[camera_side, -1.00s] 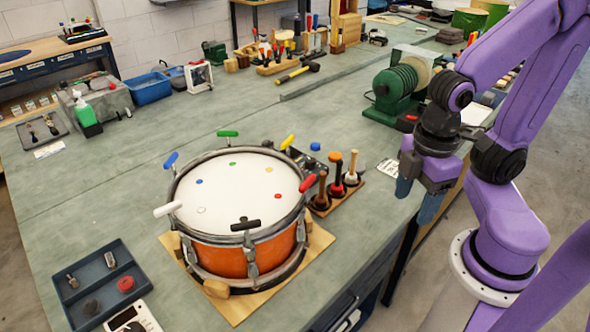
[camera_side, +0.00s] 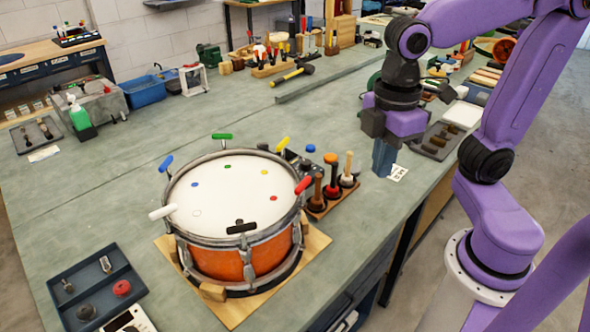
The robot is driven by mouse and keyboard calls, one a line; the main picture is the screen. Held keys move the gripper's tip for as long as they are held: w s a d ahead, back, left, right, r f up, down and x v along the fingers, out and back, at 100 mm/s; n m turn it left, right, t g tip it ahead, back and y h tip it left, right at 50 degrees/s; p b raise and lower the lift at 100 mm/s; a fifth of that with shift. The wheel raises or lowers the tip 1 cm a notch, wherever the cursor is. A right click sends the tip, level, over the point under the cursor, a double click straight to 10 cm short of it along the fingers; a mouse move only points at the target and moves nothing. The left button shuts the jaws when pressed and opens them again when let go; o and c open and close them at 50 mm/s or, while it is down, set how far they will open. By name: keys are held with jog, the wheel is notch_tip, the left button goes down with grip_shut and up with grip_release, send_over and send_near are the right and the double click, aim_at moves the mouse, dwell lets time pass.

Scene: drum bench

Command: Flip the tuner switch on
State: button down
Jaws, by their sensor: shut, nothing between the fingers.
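A white device with a dark face (camera_side: 128,320) is cut off at the bottom left edge. I cannot tell which of the two is the tuner, and no switch or its position can be made out. My gripper (camera_side: 383,160) points down above the bench, right of the box and the mallet stand. Its blue fingers are shut and empty, apart from both devices.
The orange drum (camera_side: 245,262) with coloured keys around its rim sits on a wooden board. A stand of several mallets (camera_side: 333,190) is between drum and gripper. A dark tray (camera_side: 90,290) lies front left. The bench (camera_side: 130,180) is clear left of the drum.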

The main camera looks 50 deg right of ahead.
jog(key=w+d+n+g, duration=0.1)
jog(key=w+d+n, duration=0.15)
jog(key=w, duration=1.95)
jog(key=w+d+f+n, duration=0.2)
jog(key=w+d, duration=0.5)
jog(key=w, duration=0.2)
notch_tip(320, 180, down, 6)
jog(key=shift+s+a+f, duration=0.15)
jog(key=shift+s+f, duration=0.05)
jog(key=shift+f, duration=0.05)
jog(key=f, duration=0.4)
jog(key=s+f, duration=0.1)
jog(key=f, duration=0.9)
jog(key=shift+s, duration=0.4)
